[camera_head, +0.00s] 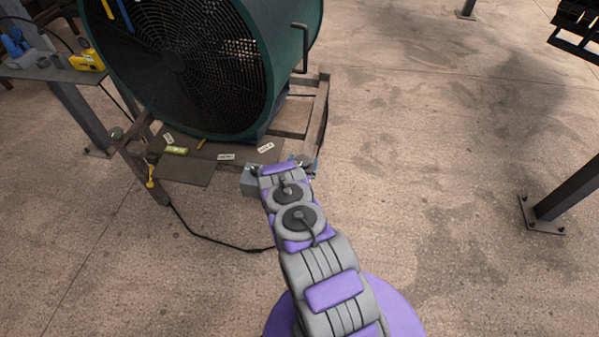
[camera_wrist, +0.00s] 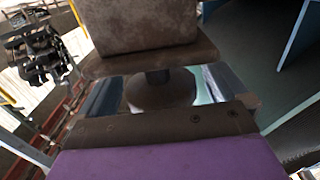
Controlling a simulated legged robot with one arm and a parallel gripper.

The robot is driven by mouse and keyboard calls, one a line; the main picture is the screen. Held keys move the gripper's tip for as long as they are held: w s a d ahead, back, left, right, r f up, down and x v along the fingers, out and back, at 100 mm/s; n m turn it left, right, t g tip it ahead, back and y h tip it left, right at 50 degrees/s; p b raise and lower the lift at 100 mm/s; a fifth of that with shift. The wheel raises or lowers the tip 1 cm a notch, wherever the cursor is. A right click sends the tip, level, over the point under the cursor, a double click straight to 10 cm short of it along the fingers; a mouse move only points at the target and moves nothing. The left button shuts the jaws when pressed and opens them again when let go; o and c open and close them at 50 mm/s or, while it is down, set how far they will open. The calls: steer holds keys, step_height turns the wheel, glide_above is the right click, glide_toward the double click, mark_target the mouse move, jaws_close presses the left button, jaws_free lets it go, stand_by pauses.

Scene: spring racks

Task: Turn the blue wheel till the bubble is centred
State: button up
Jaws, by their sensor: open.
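The level vial (camera_head: 176,151), small and yellow-green, lies on the brown plate below the big fan. Its bubble is too small to make out. My gripper (camera_head: 285,165) is at the plate's right front corner, its jaws hidden by my arm in the head view. In the wrist view my gripper (camera_wrist: 158,98) is open. A dark round hub (camera_wrist: 160,92) shows between its jaws. Blue parts, apparently the blue wheel (camera_wrist: 222,82), show on both sides of the hub. The rest is hidden, and I cannot tell whether the jaws touch it.
The large green fan (camera_head: 236,100) stands on a frame behind the plate. A grey box (camera_head: 252,182) is left of my gripper. A black cable (camera_head: 215,238) crosses the floor. A bench with a yellow tool (camera_head: 87,62) is at upper left. Floor at right is mostly clear.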

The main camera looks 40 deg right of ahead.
steer(key=p+v, duration=0.3)
steer(key=v, duration=1.4)
steer(key=shift+p, duration=0.3)
steer(key=shift+a+f, duration=0.1)
